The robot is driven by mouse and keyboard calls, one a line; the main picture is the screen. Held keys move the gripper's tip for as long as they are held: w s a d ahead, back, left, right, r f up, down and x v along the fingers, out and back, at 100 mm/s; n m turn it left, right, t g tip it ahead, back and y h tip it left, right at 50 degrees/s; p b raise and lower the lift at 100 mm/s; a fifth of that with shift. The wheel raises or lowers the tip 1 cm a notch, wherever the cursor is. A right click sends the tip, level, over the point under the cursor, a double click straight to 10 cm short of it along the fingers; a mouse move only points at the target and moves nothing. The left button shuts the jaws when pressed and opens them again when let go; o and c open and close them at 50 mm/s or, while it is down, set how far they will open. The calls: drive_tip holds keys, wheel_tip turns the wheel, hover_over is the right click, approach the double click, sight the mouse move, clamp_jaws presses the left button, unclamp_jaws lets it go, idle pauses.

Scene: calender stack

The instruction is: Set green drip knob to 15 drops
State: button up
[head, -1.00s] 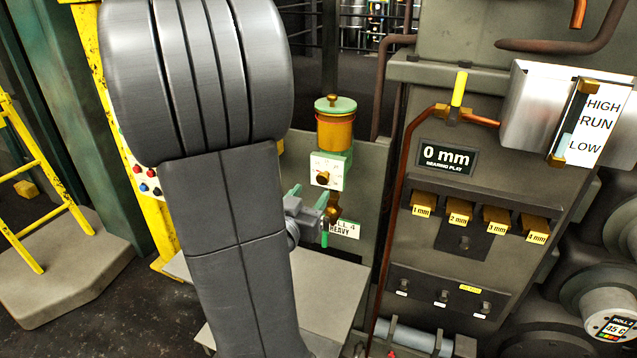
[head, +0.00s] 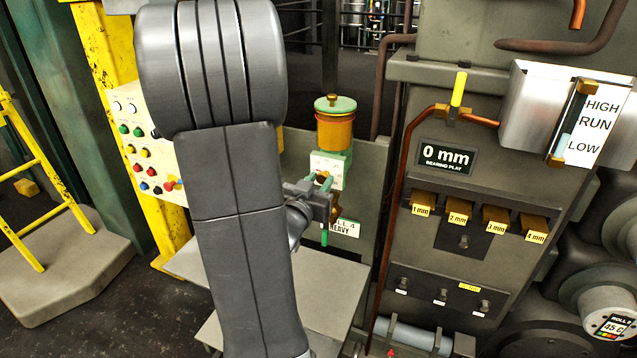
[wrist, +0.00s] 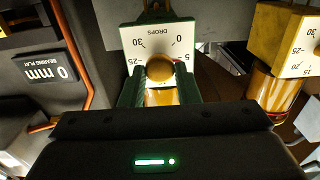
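The drip oiler (head: 335,131) has a green lid and an amber reservoir. Its white, green-edged dial plate (head: 322,163) sits below, partly covered by my gripper. In the wrist view the dial plate (wrist: 157,42) reads DROPS, with 30, 25, 0 and 5 showing; the lower numbers are hidden. The round brownish knob (wrist: 160,68) is at its centre; I cannot make out its pointer. My gripper (head: 326,210) is open at the dial. In the wrist view its green fingers (wrist: 159,92) stand either side of the knob's lower side, with a gap between them; contact is unclear.
A yellow oiler dial (wrist: 301,48) with an amber cylinder stands right in the wrist view. A copper pipe (head: 396,210) and the 0 mm bearing play panel (head: 447,158) are right of the oiler. A button panel (head: 146,145) is left of my arm.

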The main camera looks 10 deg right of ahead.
drive_tip(key=shift+f+m+b, duration=0.1)
drive_tip(key=shift+m+b, duration=0.2)
drive_tip(key=shift+b, duration=0.15)
drive_tip(key=m+b, duration=0.2)
drive_tip(key=b, duration=0.1)
drive_tip(key=shift+f+m, duration=0.1)
drive_tip(key=shift+m, duration=0.2)
drive_tip(key=m+b, duration=0.4)
drive_tip(key=shift+s+m+b, duration=0.1)
drive_tip(key=shift+m+b, duration=0.2)
drive_tip(key=m+b, duration=0.3)
drive_tip(key=m, duration=0.1)
drive_tip(key=shift+d+b, duration=0.1)
drive_tip(key=shift+b, duration=0.2)
drive_tip(key=shift+m+b, duration=1.15)
drive_tip(key=shift+m, duration=0.95)
drive_tip(key=o, duration=0.9)
drive_tip(key=shift+o, duration=0.2)
